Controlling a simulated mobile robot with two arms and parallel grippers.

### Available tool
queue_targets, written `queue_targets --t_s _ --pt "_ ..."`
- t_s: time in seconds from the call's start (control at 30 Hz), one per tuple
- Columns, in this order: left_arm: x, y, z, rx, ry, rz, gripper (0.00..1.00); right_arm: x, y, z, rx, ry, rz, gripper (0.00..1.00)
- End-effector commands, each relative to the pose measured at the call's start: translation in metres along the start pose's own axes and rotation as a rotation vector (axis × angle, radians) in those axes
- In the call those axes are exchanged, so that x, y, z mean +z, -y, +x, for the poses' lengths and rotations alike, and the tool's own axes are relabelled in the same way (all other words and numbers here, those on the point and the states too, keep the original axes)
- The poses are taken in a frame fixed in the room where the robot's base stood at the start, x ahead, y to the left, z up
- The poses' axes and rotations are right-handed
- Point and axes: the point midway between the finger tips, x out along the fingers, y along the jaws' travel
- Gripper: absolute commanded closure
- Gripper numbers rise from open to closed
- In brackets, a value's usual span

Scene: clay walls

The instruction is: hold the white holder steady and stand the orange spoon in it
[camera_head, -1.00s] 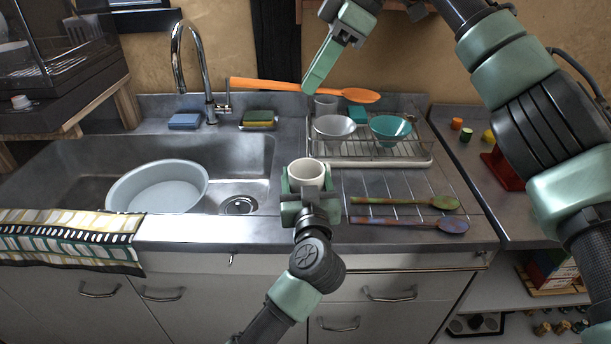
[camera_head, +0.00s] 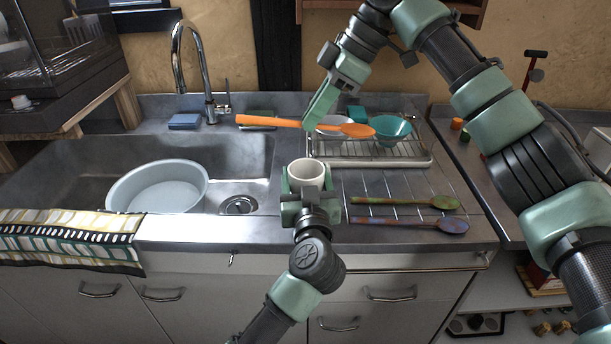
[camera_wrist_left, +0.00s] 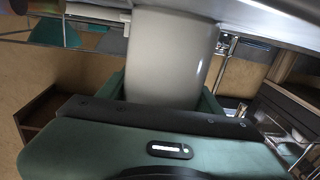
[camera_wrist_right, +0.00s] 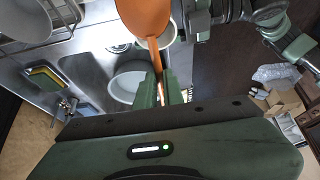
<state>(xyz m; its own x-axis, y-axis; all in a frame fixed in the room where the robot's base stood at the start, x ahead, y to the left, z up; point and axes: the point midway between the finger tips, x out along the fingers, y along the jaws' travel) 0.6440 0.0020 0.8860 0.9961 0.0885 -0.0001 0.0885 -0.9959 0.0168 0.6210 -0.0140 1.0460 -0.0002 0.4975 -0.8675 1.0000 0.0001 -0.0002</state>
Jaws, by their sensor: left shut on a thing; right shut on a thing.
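The white holder (camera_head: 307,172) is a round cup standing upright near the counter's front, right of the sink. My left gripper (camera_head: 306,196) is shut on it from the front; the holder fills the left wrist view (camera_wrist_left: 168,60) between the fingers. My right gripper (camera_head: 316,122) is shut on the handle of the orange spoon (camera_head: 270,121), above and behind the holder. The spoon lies nearly level, handle end to the left, bowl to the right. In the right wrist view the spoon's bowl (camera_wrist_right: 143,15) is close in front, partly hiding the holder.
A dish rack (camera_head: 372,152) with a teal bowl (camera_head: 391,130) and a white bowl stands behind right. Two painted spoons (camera_head: 410,223) lie right of the holder. The sink (camera_head: 80,168) at left holds a pale basin (camera_head: 158,187); a faucet (camera_head: 190,60) rises behind.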

Motion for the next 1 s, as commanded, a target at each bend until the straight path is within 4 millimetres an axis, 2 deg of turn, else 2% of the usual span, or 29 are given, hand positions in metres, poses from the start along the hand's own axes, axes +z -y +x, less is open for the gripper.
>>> queue_targets --t_s 0.7,1.0 --pt "0.001 0.000 0.000 0.000 0.001 -0.001 0.97 0.025 0.000 0.044 -0.001 0.000 0.000 1.00" --pt "0.001 0.000 0.000 0.000 0.001 -0.001 0.97 0.029 0.000 0.050 0.000 0.000 0.000 1.00"
